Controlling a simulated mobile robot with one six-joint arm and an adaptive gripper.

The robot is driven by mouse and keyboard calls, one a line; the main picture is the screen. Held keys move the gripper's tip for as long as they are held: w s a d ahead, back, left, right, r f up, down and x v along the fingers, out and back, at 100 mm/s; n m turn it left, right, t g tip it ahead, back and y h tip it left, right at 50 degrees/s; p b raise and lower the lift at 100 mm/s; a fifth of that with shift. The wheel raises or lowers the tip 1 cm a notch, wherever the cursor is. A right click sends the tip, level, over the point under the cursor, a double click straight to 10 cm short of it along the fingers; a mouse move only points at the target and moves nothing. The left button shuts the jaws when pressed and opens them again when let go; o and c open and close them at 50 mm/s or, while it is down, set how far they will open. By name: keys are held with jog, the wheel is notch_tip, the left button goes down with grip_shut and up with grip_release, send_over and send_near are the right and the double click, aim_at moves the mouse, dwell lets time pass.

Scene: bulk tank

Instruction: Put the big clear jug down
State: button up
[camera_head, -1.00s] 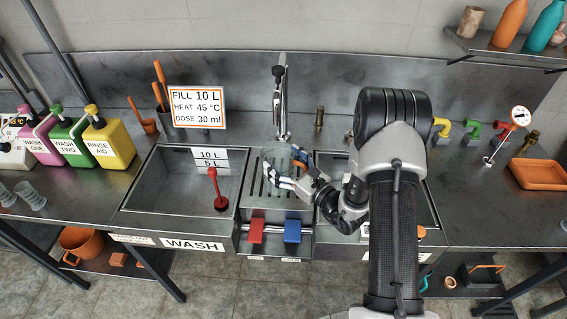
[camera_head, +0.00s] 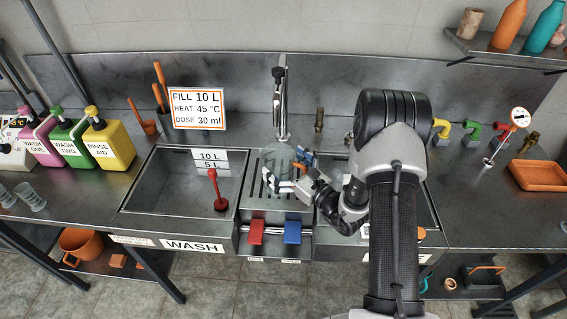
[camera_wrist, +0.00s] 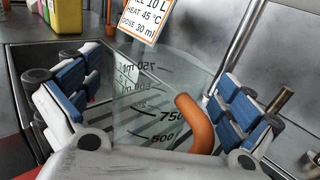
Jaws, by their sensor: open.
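The big clear jug (camera_wrist: 150,100), with dark volume marks and an orange handle (camera_wrist: 195,122), stands between the fingers of my gripper in the wrist view. In the head view the jug (camera_head: 276,160) is over the slotted drain plate (camera_head: 254,207) below the tap, and looks upright. My gripper (camera_head: 290,173) is open around the jug, its blue-padded fingers spread to either side; in the wrist view a gap shows at the fingers (camera_wrist: 160,105). The jug's base is partly hidden by my gripper, but it appears to rest on the plate.
The tap (camera_head: 281,100) rises behind the jug. The wash basin (camera_head: 165,190) with a red plunger-like tool (camera_head: 218,190) lies to the left. Red (camera_head: 256,231) and blue (camera_head: 292,231) pedals or levers project in front. Detergent bottles (camera_head: 108,142) stand far left.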

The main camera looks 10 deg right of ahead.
jog(key=p+v, duration=0.1)
jog(key=v, duration=1.1)
jog(key=s+a+r+n+g+y, duration=0.3)
jog(key=a+r+n+g+y, duration=0.25)
jog(key=a+r+n, duration=0.35)
jog(key=s+a+r+n+g+h, duration=0.2)
jog(key=s+a+r+n+g, duration=0.1)
jog(key=s+a+n+g, duration=0.4)
jog(key=s+a+r+n+g+h, duration=0.1)
jog(key=s+a+r+n+g, duration=0.25)
jog(key=s+n, duration=0.45)
jog(key=s+d+r+n+t+h, duration=0.2)
jog(key=s+d+n+h, duration=0.1)
jog(key=d+h, duration=0.2)
jog(key=s+d+r+n+t+h, duration=0.2)
jog(key=s+d+r+n+h, duration=0.1)
jog(key=d+h, duration=0.2)
jog(key=d, duration=0.2)
jog(key=shift+d+n+t+h, duration=0.3)
jog(key=shift+t+h, duration=0.05)
jog(key=shift+t, duration=0.05)
